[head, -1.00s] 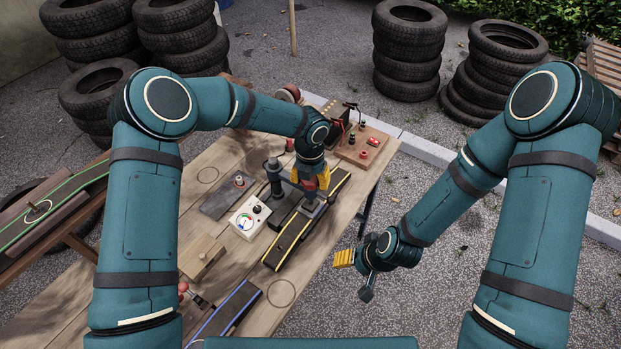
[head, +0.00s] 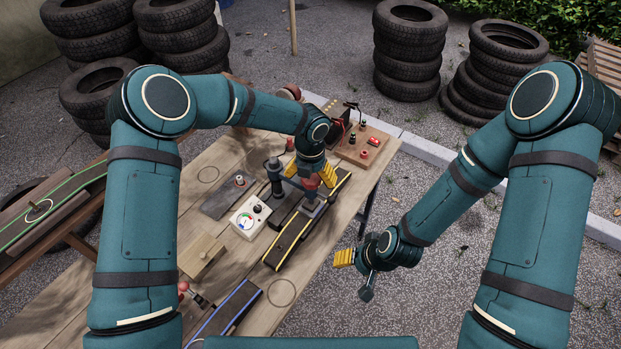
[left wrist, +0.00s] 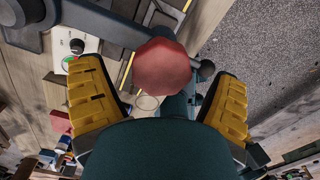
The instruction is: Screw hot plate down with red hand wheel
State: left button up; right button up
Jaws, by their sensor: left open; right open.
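The red hand wheel (head: 311,183) sits at the end of a grey arm on the clamp post (head: 273,177). In the left wrist view, the wheel (left wrist: 161,68) is faceted and lies between my fingers. My left gripper (head: 309,174) is open, with one yellow finger on each side of the wheel; the left wrist view shows a gap on both sides (left wrist: 160,82). A grey metal block (head: 316,209), seemingly the hot plate, is under the wheel on a black, yellow-edged bar; whether they touch is hidden. My right gripper (head: 353,270) is open and empty beyond the table's right edge.
A white dial box (head: 249,217) stands left of the bars. A wooden block (head: 201,257) and a blue-edged bar (head: 228,312) lie nearer. A wooden board with red and black knobs (head: 362,147) is at the back right. Bare tabletop shows around a drawn circle (head: 281,293).

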pick_arm(q)
notch_tip(320, 180, up, 12)
jog(key=shift+f, duration=0.25)
dwell(0.6)
